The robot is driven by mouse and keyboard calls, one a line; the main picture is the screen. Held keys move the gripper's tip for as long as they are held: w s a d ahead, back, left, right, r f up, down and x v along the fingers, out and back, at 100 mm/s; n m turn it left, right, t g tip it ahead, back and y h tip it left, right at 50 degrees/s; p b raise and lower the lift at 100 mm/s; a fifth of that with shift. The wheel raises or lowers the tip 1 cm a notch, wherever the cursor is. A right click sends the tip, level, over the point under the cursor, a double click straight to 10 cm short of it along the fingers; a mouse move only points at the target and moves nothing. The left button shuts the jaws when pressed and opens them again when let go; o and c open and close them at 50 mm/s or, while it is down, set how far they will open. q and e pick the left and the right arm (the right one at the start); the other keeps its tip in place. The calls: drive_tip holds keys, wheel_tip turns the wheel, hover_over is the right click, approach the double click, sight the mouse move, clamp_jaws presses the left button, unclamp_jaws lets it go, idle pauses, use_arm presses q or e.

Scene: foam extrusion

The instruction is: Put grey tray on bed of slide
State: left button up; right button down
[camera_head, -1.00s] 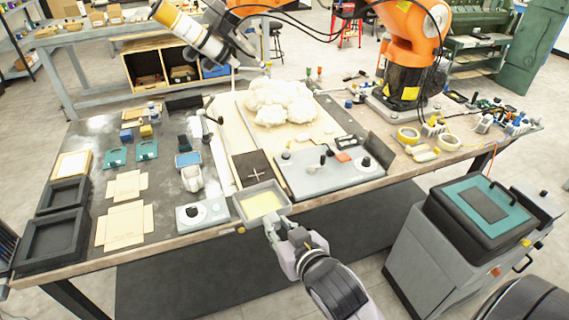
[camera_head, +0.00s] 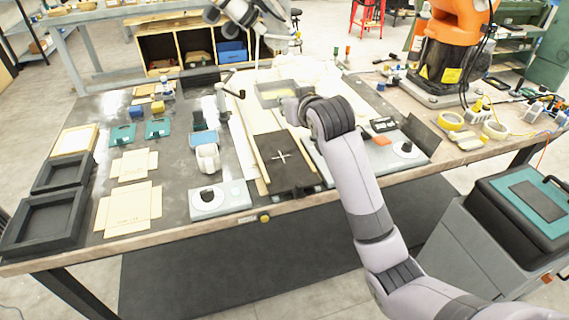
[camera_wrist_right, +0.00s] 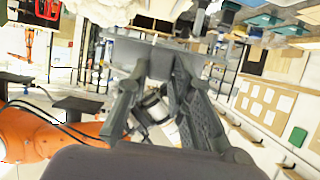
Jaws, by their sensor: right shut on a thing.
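The grey tray (camera_head: 283,86), shallow with a yellowish inside, is held over the far part of the work table in the head view. My right gripper (camera_head: 291,108) is shut on its near edge. In the right wrist view the tray (camera_wrist_right: 128,50) shows at the tips of the fingers (camera_wrist_right: 153,75). A dark plate with a white cross mark (camera_head: 290,176) lies bare on the pale rails, nearer than the tray; I cannot tell whether it is the bed of the slide. Whether the tray touches anything below is unclear.
White foam (camera_head: 318,74) lies just behind the tray, partly hidden. A grey panel with a dial (camera_head: 220,200) is left of the dark plate. An orange robot arm (camera_head: 455,22) stands at the back right. Black trays (camera_head: 45,222) and cardboard pieces lie at the left.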

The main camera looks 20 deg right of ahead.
sight(290, 174)
wheel_tip(290, 174, down, 19)
drive_tip(key=shift+s, duration=0.1)
idle(0.3)
drive_tip(key=shift+b, duration=0.3)
drive_tip(key=shift+f, duration=0.15)
drive_tip(key=c, duration=1.4)
unclamp_jaws()
drive_tip(key=shift+r, duration=0.2)
drive_tip(key=v, duration=1.2)
